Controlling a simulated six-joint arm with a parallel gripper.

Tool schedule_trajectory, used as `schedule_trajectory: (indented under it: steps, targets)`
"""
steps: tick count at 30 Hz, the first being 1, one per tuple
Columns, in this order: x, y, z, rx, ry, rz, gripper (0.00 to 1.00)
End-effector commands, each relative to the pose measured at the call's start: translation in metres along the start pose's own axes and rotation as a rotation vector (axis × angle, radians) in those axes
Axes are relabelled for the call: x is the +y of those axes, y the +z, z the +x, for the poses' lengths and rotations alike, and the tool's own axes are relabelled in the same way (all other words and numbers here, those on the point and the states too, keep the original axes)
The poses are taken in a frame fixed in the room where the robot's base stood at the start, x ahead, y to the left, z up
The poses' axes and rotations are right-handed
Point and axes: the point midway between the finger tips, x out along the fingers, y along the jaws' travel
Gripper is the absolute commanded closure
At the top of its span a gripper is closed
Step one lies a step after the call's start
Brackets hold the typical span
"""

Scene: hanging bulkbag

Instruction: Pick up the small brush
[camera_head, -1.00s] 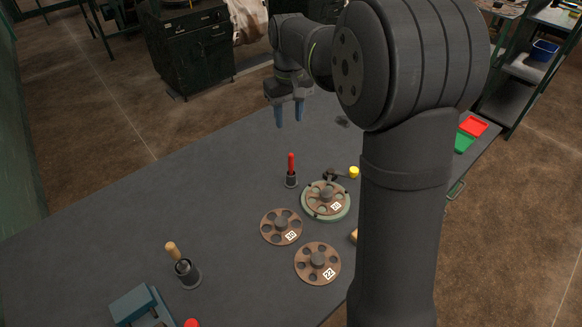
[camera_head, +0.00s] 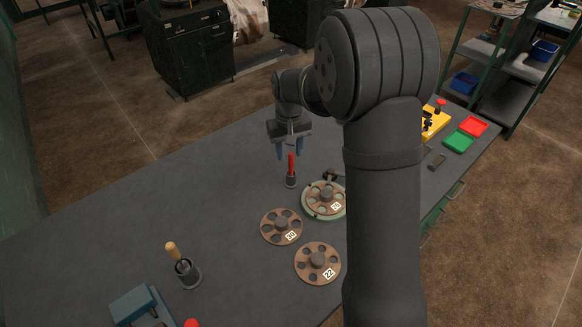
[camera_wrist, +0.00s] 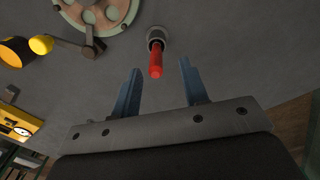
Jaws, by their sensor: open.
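A slim red handle (camera_head: 291,165) stands upright in a small dark round holder (camera_head: 291,181). It appears to be the small brush; its lower end is hidden in the holder. In the wrist view the red handle (camera_wrist: 156,62) points towards the camera, between the lines of the two blue fingers and nearer the left one. My gripper (camera_head: 289,150) is open and empty, fingers down, close above the handle's top. A larger wooden handle (camera_head: 172,250) stands in another holder (camera_head: 189,274) at the front left.
Brown discs with holes, one marked 30 (camera_head: 274,237) and one marked 22 (camera_head: 311,274), lie right of the holders. Another disc sits on a green round base (camera_head: 310,208). A blue block (camera_head: 133,304) is at front left. The left table area is clear.

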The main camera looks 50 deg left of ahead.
Motion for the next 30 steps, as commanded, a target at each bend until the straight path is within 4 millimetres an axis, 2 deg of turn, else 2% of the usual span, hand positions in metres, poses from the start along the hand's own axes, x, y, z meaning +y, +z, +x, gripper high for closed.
schedule_trajectory:
  steps: [12, 20, 26, 27, 30]
  targets:
    - [0.006, -0.003, 0.050, -0.003, -0.001, 0.000, 0.59]
    - [0.006, -0.003, 0.052, 0.000, -0.001, 0.000, 0.59]
    - [0.006, -0.003, 0.052, 0.000, 0.000, 0.000, 0.97]
    - [0.006, -0.003, 0.052, 0.000, 0.000, 0.000, 1.00]
    - [0.006, -0.003, 0.052, 0.000, 0.000, 0.000, 1.00]
